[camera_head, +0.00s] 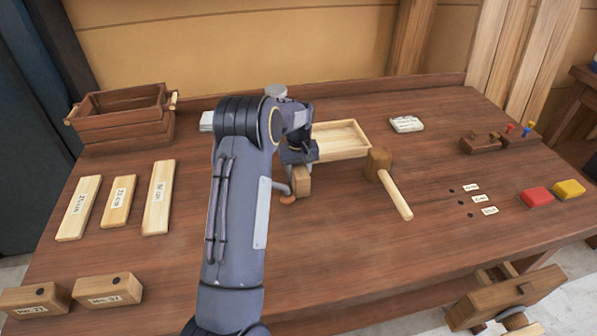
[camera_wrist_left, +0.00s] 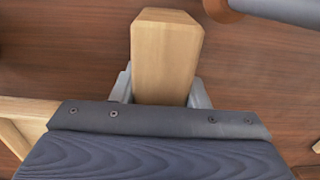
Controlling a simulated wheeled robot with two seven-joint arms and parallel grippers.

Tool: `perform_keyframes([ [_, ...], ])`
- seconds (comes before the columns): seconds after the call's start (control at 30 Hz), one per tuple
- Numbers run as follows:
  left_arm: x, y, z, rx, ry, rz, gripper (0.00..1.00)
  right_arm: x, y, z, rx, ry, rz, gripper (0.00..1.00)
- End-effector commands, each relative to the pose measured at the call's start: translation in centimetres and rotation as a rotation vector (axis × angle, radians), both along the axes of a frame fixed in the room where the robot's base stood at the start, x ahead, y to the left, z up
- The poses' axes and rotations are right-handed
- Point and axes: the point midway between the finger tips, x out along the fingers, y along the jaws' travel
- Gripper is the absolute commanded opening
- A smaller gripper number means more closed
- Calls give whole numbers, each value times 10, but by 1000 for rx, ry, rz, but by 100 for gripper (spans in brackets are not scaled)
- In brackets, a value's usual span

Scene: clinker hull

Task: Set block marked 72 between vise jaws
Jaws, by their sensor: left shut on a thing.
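My left gripper (camera_head: 300,172) is over the middle of the bench, shut on a wooden block (camera_head: 301,181). In the left wrist view the pale, bevel-ended block (camera_wrist_left: 165,55) stands out between the two grey fingers (camera_wrist_left: 160,92). No number shows on it, so I cannot tell if it is the one marked 72. Two other blocks lie at the front left; their labels seem to read No. 21 (camera_head: 36,300) and No. 37 (camera_head: 108,290). The wooden vise (camera_head: 508,296) is at the lower right, partly cut off by the frame. My right gripper is not in view.
A copper-ended tool (camera_head: 287,200) lies close to the held block. A mallet (camera_head: 394,190) and an open tray (camera_head: 340,141) are nearby. Labelled slats (camera_head: 79,207) and a crate (camera_head: 122,130) are at left. Red (camera_head: 536,197) and yellow (camera_head: 569,189) blocks are at right. The front middle is clear.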

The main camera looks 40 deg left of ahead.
Motion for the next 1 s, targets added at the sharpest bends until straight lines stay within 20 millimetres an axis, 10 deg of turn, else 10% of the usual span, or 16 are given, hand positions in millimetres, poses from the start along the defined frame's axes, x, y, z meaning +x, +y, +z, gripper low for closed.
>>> perform_keyframes([
  [0.1,0,0,-4,0,-1,0,9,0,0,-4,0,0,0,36],
  [0.13,0,0,-3,0,0,0,45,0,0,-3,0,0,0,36],
  [0.27,0,0,-3,0,0,0,62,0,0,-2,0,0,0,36],
  [0.67,1,0,5,1,-2,0,63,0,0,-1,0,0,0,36],
  [1.0,1,0,73,2,-6,-1,63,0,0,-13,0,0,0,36],
])
